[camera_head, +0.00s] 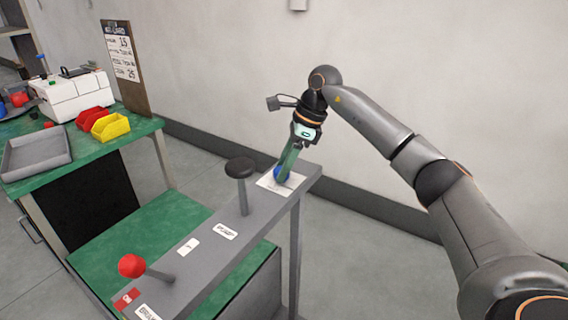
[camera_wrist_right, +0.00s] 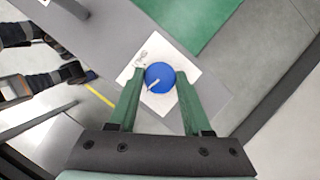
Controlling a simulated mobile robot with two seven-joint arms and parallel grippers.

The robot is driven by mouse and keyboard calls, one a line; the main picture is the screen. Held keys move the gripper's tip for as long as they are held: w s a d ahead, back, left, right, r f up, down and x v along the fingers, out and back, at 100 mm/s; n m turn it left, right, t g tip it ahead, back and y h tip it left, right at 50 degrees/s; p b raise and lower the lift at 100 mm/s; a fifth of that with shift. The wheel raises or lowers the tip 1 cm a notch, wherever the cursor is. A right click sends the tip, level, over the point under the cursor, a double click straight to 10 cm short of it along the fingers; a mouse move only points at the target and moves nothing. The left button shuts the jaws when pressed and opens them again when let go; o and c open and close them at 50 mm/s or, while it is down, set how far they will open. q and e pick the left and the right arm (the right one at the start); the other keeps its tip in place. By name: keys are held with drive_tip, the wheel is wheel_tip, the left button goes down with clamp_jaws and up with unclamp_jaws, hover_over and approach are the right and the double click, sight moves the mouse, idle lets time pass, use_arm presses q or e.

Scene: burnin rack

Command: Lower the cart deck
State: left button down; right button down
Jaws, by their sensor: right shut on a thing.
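The cart deck is a green surface (camera_head: 135,238) low in the cart, behind a grey control rail (camera_head: 200,262). On the far end of the rail is a round blue knob (camera_head: 281,174) with a pale pointer mark, on a white label. My right gripper (camera_head: 286,165) reaches down to the knob, with its green fingers on either side, shut on it. In the right wrist view the blue knob (camera_wrist_right: 160,77) sits between the two fingertips (camera_wrist_right: 159,84). My left gripper is in neither view.
A black mushroom-shaped knob (camera_head: 240,168) and a red ball-ended lever (camera_head: 132,266) stand on the same rail. A green bench at left holds a grey tray (camera_head: 37,153), red and yellow bins (camera_head: 110,127) and a white device (camera_head: 72,97). A wall rises behind.

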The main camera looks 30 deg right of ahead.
drive_tip(key=m+t+h+p, duration=0.1)
drive_tip(key=m, duration=0.3)
drive_tip(key=shift+s+a+r, duration=0.1)
drive_tip(key=m, duration=0.2)
drive_tip(key=m+t+h+p, duration=0.1)
drive_tip(key=m, duration=0.1)
drive_tip(key=shift+a+h, duration=0.15)
drive_tip(key=shift+h, duration=0.15)
drive_tip(key=m+h, duration=0.1)
drive_tip(key=m, duration=0.3)
drive_tip(key=shift+a+h, duration=0.1)
drive_tip(key=shift+h, duration=0.3)
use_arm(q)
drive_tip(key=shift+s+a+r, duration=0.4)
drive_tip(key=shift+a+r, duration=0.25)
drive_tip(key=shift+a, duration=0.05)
use_arm(e)
drive_tip(key=shift+m+h, duration=0.6)
drive_tip(key=shift+m, duration=1.5)
drive_tip(key=shift+c, duration=1.7)
unclamp_jaws()
